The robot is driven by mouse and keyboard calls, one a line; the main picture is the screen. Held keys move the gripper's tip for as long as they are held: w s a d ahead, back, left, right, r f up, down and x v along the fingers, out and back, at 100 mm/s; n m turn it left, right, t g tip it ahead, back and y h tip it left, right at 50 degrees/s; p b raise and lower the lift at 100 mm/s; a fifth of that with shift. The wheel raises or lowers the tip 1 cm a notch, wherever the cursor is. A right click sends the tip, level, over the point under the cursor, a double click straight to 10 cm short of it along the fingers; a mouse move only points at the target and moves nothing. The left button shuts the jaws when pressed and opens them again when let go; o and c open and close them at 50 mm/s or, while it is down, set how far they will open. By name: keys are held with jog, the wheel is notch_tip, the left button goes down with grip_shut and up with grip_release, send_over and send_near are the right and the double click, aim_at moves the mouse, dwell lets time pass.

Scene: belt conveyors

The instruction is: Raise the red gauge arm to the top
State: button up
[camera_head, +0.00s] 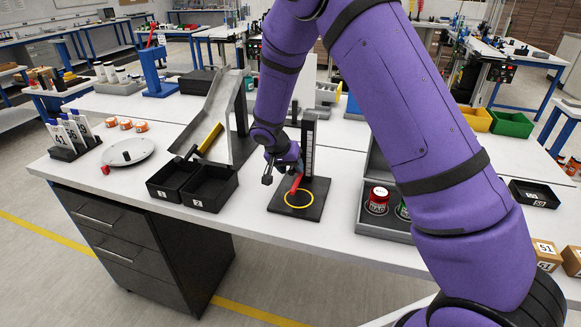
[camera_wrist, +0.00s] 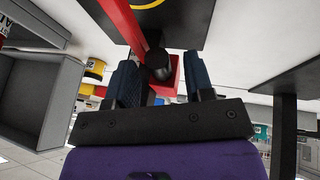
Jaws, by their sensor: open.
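The gauge stands near the front of the white table. It has a black base (camera_head: 318,207) with a yellow ring and an upright post (camera_head: 309,150) with a pale scale. The red gauge arm (camera_head: 296,185) is low, slanting down over the base near the ring; my wrist partly hides it. In the wrist view the red arm (camera_wrist: 127,25) comes in from the top, with a dark round knob (camera_wrist: 158,62) beside it. My gripper (camera_head: 276,172) is at the arm's left. Its fingers (camera_wrist: 161,82) are open, with the knob between their tips; contact cannot be told.
Two black bins (camera_head: 209,189) and a grey chute (camera_head: 215,110) stand left of the gauge. A grey rack (camera_head: 366,217) with a red can (camera_head: 378,200) stands close on the right. A white round plate (camera_head: 128,152) lies farther left. The table's front edge is near.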

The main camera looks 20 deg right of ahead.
grip_shut()
notch_tip(320, 180, up, 14)
jog(key=shift+f, duration=0.25)
jog(key=shift+a, duration=0.1)
grip_release()
jog(key=v, duration=1)
jog(key=shift+r, duration=0.3)
jog(key=shift+a, duration=0.15)
